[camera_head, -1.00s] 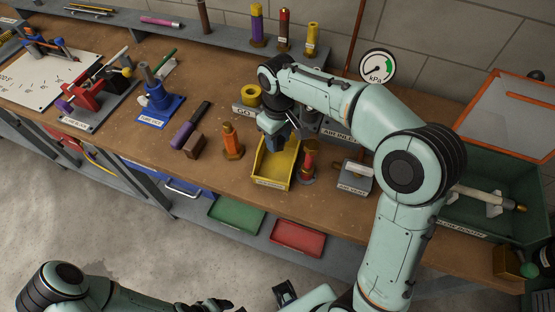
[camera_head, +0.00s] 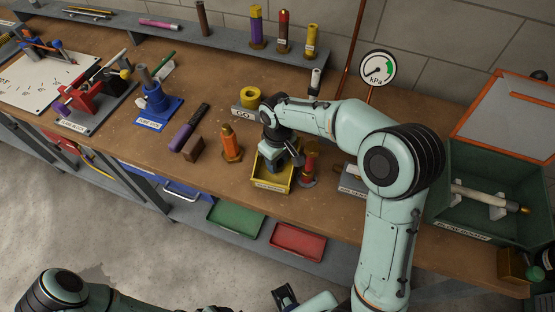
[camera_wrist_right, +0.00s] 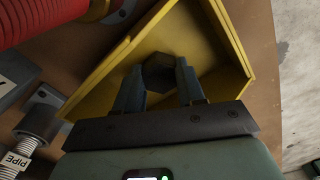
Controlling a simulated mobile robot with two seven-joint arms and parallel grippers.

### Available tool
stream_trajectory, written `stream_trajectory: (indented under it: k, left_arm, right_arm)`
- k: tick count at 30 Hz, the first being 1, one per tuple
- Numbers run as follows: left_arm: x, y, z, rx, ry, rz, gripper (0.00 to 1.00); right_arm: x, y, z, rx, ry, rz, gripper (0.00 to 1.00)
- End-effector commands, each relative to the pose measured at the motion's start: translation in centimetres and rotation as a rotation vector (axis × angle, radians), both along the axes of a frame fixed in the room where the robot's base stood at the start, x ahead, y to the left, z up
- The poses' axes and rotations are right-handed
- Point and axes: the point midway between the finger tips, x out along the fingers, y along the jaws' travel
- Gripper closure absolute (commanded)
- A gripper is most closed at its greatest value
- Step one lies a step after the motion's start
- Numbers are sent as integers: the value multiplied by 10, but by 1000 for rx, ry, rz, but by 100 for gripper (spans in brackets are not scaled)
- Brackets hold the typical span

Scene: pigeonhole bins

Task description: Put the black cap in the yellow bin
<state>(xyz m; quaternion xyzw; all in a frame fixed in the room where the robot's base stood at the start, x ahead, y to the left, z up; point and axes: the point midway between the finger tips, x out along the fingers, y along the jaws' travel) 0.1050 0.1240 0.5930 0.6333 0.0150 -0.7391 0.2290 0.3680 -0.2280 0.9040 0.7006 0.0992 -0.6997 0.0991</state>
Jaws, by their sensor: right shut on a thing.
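The yellow bin (camera_head: 274,187) stands near the front edge of the bench in the head view, and its yellow walls (camera_wrist_right: 222,40) surround the fingers in the right wrist view. My right gripper (camera_head: 271,160) is down at the bin's opening. In the right wrist view my right gripper (camera_wrist_right: 158,80) is shut on the black cap (camera_wrist_right: 158,70), a dark faceted piece held between the fingertips, inside the bin's outline. In the head view the cap is hidden by the hand. My left arm (camera_head: 60,290) shows at the bottom left; its gripper's jaws cannot be made out.
An orange bolt-like piece (camera_head: 231,145) stands left of the bin, and a red piece (camera_head: 310,160) stands close on its right. A brown block (camera_head: 192,149) lies farther left. A green crate (camera_head: 500,185) is at the right. Red and green trays lie below the bench.

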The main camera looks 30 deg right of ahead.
Motion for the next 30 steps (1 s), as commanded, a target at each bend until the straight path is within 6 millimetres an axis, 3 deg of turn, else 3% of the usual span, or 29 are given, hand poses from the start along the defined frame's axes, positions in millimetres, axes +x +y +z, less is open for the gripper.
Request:
stream_trajectory:
  k: [2,3,5,6,17,20,30]
  left_arm:
    - [-1,0,-2,0,1,0,27]
    - [-1,0,-3,0,1,0,27]
    - [-1,0,-2,0,1,0,27]
    - [-1,0,-2,0,1,0,27]
    - [1,0,2,0,-1,0,27]
    - [1,0,3,0,-1,0,27]
    - [7,0,14,-1,-8,0,27]
  right_arm:
    - [0,0,-3,0,0,0,100]
    - [0,0,-4,0,0,0,58]
    - [0,0,-3,0,0,0,39]
    - [0,0,-3,0,0,0,36]
    - [1,0,4,1,-2,0,36]
    - [1,0,18,0,-4,-1,36]
    - [1,0,91,0,-4,-1,36]
